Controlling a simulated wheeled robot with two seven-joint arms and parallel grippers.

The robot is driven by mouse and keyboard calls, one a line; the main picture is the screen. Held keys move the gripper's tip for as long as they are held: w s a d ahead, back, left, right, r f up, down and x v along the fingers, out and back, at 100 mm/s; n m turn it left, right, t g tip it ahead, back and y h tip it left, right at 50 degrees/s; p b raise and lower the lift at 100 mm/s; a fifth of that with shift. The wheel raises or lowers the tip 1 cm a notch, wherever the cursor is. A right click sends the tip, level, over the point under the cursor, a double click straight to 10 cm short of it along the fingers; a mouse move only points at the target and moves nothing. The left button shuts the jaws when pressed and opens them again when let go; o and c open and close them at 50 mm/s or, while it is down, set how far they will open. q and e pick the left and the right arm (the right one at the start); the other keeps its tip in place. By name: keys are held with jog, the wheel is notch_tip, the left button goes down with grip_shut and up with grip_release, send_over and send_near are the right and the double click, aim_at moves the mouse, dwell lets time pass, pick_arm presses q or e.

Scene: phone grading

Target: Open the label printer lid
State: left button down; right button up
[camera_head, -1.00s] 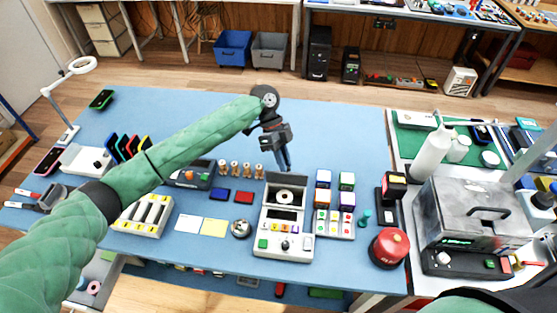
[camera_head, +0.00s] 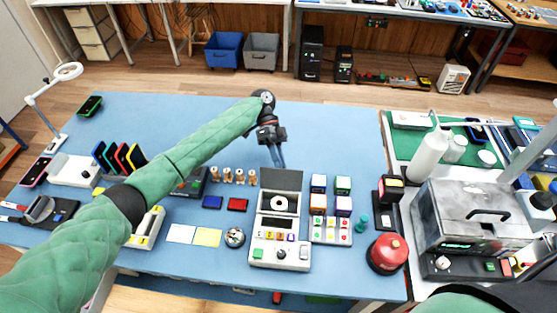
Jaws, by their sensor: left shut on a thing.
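The label printer (camera_head: 262,238) is a white box near the middle of the blue table. A white label roll shows in its open bay, with buttons and a knob at its front. Its dark lid (camera_head: 281,181) stands raised at the back, hinged up and away from the bay. My left gripper (camera_head: 278,163) is at the lid's top edge, shut on the lid; the fingertips are small and partly hard to see. Only a bit of my right arm shows at the bottom right; its gripper is out of view.
Colored boxes (camera_head: 318,183) and a button tray (camera_head: 331,230) stand right of the printer. Wooden pegs (camera_head: 227,175), colored pads and a metal bowl (camera_head: 234,237) lie to the left. The table behind the printer is clear.

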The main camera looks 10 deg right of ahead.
pick_arm(q)
jog(key=shift+s+a+f, duration=0.1)
jog(key=shift+s+f, duration=0.2)
jog(key=shift+f, duration=0.35)
jog(key=shift+s+f, duration=0.3)
jog(key=shift+f, duration=0.3)
jog(key=c, duration=1.3)
grip_release()
jog(key=shift+r, duration=0.35)
jog(key=shift+w+r, duration=0.2)
jog(key=shift+w, duration=0.2)
jog(key=d+b+v, duration=0.1)
jog(key=b+v, duration=0.2)
jog(key=v, duration=0.4)
jog(key=shift+w+a, duration=0.15)
jog(key=shift+a, duration=0.35)
pick_arm(e)
jog(key=w+a+r, duration=0.2)
jog(key=w+r, duration=0.1)
jog(key=r, duration=0.3)
jog(key=shift+w+a+r, duration=0.2)
jog(key=shift+w+r, duration=0.15)
pick_arm(q)
jog(key=shift+c, duration=0.4)
